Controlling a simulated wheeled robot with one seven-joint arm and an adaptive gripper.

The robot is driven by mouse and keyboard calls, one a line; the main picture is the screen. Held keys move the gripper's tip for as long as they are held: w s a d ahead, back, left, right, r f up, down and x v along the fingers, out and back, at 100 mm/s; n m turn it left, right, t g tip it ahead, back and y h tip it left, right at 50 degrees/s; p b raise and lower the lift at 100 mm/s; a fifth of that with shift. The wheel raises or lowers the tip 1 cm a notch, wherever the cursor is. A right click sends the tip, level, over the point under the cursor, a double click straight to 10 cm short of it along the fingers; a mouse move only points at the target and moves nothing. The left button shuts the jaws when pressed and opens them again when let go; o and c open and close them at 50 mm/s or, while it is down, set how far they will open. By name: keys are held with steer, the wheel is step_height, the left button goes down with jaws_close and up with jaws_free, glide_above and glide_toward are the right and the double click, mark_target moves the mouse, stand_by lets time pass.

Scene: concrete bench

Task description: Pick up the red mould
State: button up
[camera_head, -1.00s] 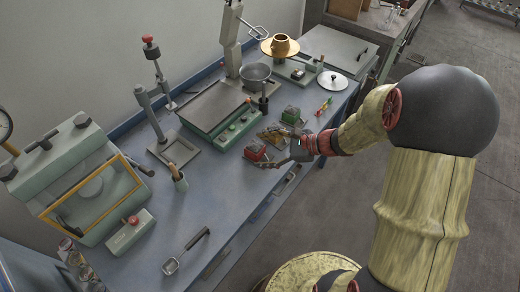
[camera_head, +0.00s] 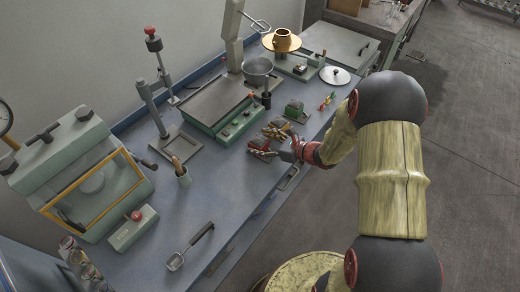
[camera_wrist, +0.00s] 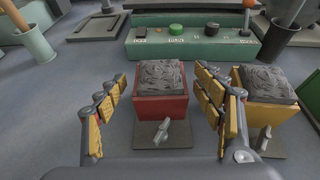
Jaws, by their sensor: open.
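The red mould (camera_wrist: 160,108) is a red box with a rough dark grey top. It sits upright on a small dark plate with a metal clamp in front, in the middle of the wrist view. My gripper (camera_wrist: 162,92) is open, with a yellow-padded finger on each side of the mould. The left finger shows a gap to the mould; the right finger stands between it and a yellow mould (camera_wrist: 262,112). In the head view my gripper (camera_head: 267,140) is low at the bench's front edge and mostly hides the red mould.
The yellow mould stands close to the right finger. A green control box (camera_wrist: 190,45) with buttons lies behind. In the head view a green mould (camera_head: 294,110) stands farther along the bench, and a ladle (camera_head: 190,247) lies nearer.

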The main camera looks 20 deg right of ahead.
steer(key=shift+w+a, duration=0.1)
steer(key=shift+c, duration=1.1)
steer(key=c, duration=1.5)
jaws_close()
steer(key=shift+r, duration=0.1)
